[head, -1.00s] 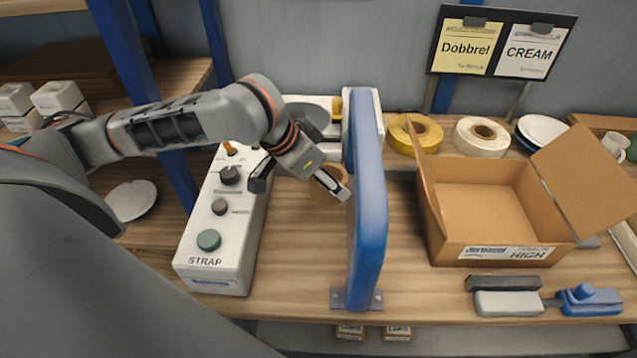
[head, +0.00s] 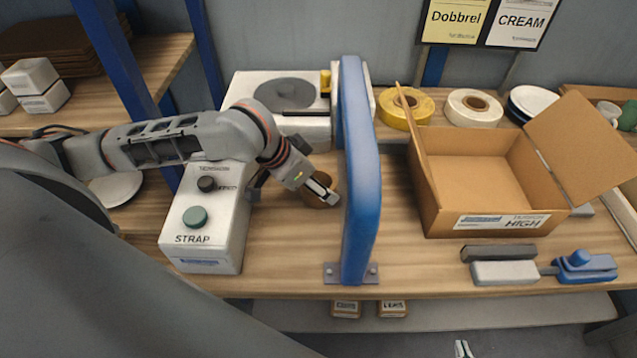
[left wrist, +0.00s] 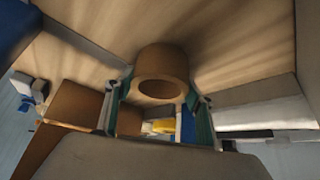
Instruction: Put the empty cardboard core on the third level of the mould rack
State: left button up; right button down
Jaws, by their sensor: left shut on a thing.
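The brown cardboard core (head: 318,194) is a short hollow ring. My left gripper (head: 324,189) is shut on it, just left of the blue upright frame and over the bench. The left wrist view shows the core (left wrist: 160,72) between the fingers (left wrist: 158,110), its round opening facing the camera. Part of the core is hidden behind the fingers in the head view. A shelf unit with blue posts, probably the mould rack (head: 165,50), stands at the left. My right gripper (head: 463,349) shows only as pale tips at the bottom edge, away from the bench.
The blue frame (head: 360,170) stands close right of the core. A white STRAP control box (head: 210,220) is at its left. An open cardboard box (head: 490,195), yellow roll (head: 422,108) and white roll (head: 473,122) lie to the right. Bare bench shows in front of the core.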

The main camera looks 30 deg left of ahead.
pick_arm(q)
jog(key=o, duration=1)
